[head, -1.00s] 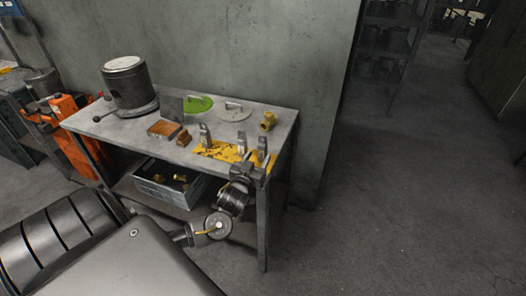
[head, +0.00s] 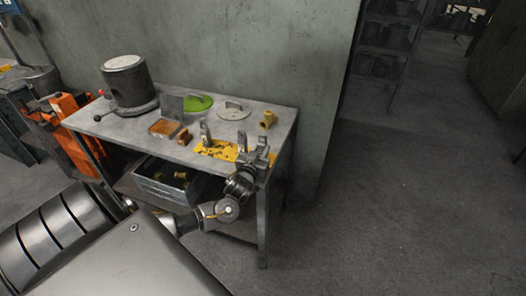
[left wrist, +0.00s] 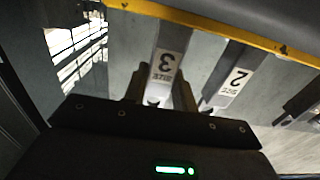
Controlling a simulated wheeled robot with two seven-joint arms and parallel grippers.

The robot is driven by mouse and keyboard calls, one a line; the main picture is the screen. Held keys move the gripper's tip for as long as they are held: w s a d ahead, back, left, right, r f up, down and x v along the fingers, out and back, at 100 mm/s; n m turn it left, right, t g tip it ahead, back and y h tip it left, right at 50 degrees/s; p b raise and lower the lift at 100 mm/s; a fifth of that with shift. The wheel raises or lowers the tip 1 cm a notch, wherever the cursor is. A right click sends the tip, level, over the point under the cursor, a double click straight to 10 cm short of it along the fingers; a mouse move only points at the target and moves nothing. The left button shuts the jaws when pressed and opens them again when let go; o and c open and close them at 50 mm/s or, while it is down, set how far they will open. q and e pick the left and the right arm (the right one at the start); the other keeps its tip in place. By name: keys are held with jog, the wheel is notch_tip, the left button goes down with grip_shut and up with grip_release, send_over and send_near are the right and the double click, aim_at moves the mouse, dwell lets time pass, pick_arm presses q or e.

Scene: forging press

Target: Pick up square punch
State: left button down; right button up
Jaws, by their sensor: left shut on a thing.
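Upright metal punches stand in a row at the yellow plate (head: 218,148) on the table's right part. One punch (head: 204,133) is at the left and another (head: 241,141) is beside my gripper. My left gripper (head: 260,157) is at the right-hand punch (head: 263,141). In the left wrist view, my fingers (left wrist: 160,98) are shut on a punch marked 3 (left wrist: 166,55); a punch marked 2 (left wrist: 236,75) stands to its right, outside the fingers. I cannot tell from the labels which punch is square. My right gripper is not in view.
The grey table (head: 130,125) also carries a dark cylinder pot (head: 127,85), a green disc (head: 197,103), a grey disc (head: 234,111) and a brass fitting (head: 267,119). A grey bin (head: 158,188) is on the shelf below. A wall rises behind; floor is clear at right.

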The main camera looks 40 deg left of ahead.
pick_arm(q)
jog(key=shift+r, duration=0.15)
jog(key=shift+r+b, duration=0.35)
jog(key=shift+r, duration=0.25)
jog(key=s+a+r+b, duration=0.3)
jog(key=s+a+r, duration=0.6)
jog(key=s+r, duration=0.1)
jog(key=shift+s+r, duration=0.2)
jog(key=shift+r, duration=0.65)
jog(key=shift+a, duration=0.1)
